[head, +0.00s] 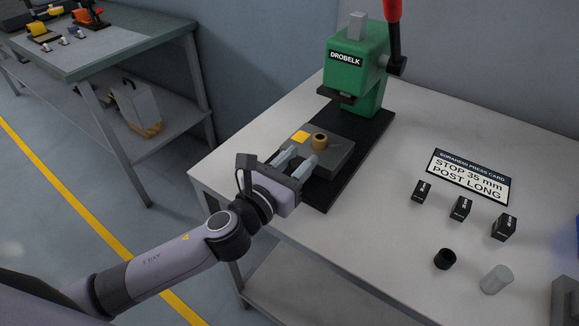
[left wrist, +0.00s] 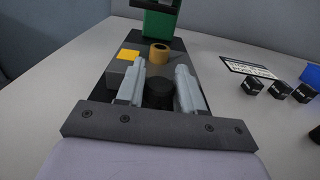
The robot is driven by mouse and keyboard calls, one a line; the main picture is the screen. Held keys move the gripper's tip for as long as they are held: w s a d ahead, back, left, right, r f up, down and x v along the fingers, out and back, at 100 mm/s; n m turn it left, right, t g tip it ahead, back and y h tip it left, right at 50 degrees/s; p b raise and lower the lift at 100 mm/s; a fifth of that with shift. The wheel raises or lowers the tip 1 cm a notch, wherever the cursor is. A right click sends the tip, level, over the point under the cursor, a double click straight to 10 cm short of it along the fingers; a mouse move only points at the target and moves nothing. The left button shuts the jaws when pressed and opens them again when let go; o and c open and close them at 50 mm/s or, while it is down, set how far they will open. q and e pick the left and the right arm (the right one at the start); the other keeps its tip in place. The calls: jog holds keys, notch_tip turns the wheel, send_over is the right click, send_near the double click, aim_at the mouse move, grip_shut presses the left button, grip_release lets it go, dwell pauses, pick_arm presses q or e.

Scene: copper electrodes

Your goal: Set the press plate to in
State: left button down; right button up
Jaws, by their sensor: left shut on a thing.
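The press plate (head: 336,154) is a grey sliding block with a yellow square and a brass-coloured ring (head: 320,141) on top. It sits on the black base in front of the green press (head: 357,65), clear of the space under the press head. In the left wrist view a dark round knob (left wrist: 159,94) at the plate's near end lies between my fingers. My left gripper (head: 298,152) is shut on this knob; the fingers hide part of the plate's near side. The press head and the plate's far end show at the top of the left wrist view.
A press card (head: 470,176) lies on the white table to the right. Several small black blocks (head: 461,208), a black cup (head: 444,259) and a clear cylinder (head: 496,279) stand near it. A red-handled lever (head: 393,30) rises beside the press. Another bench stands back left.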

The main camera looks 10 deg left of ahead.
pick_arm(q)
jog(key=shift+x, duration=1.05)
jog(key=c, duration=0.8)
grip_release()
jog(key=shift+s, duration=0.1)
jog(key=shift+v, duration=3.55)
